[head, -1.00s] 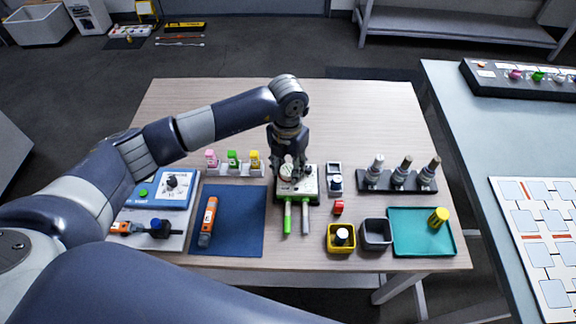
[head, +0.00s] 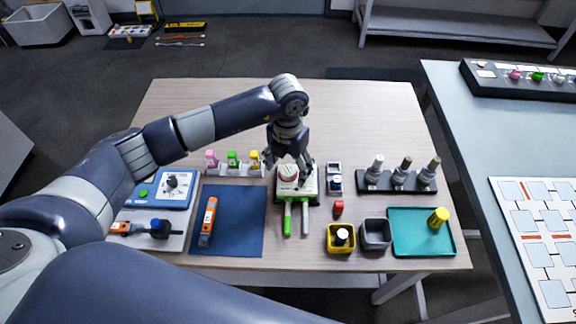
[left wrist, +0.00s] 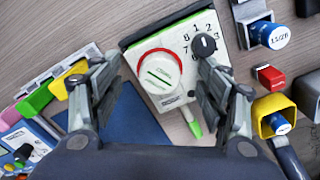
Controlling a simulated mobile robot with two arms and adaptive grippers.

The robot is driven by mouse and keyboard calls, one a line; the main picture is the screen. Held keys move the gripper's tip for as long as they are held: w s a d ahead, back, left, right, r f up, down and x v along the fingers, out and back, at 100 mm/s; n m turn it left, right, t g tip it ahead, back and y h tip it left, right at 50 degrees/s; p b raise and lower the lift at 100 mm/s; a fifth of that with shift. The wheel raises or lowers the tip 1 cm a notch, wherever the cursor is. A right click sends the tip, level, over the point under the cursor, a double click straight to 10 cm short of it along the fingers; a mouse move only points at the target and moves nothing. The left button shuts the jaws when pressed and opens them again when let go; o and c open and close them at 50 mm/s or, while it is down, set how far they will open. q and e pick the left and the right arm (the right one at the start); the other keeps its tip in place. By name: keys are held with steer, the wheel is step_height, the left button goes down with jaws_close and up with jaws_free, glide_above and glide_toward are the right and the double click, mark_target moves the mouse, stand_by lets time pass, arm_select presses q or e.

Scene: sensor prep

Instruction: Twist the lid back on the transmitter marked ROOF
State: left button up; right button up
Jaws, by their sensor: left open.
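The transmitter (head: 309,188) is a pale box on a dark base, with a green and a grey stem at its front edge. A round white lid (head: 288,173) sits on its left part; in the left wrist view the lid (left wrist: 160,70) has a green line across it and a red ring around its edge. A black dial (left wrist: 204,44) with numbers is beside it. I cannot read a ROOF mark. My left gripper (head: 289,159) is open over the transmitter; in the left wrist view its fingers (left wrist: 158,72) stand apart on either side of the lid, not visibly touching it.
Pink, green and yellow blocks (head: 233,159) stand left of the transmitter. A blue mat (head: 240,225) with an orange tool (head: 208,220) lies front left. A rack of probes (head: 371,186), yellow bin (head: 340,249), grey bin (head: 375,246) and teal tray (head: 408,248) are right. The table's back is clear.

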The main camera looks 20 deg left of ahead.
arm_select(q)
steer(key=shift+r+p, duration=0.35)
steer(key=shift+r, duration=0.3)
steer(key=shift+r+p, duration=1.7)
steer(key=shift+r, duration=1.2)
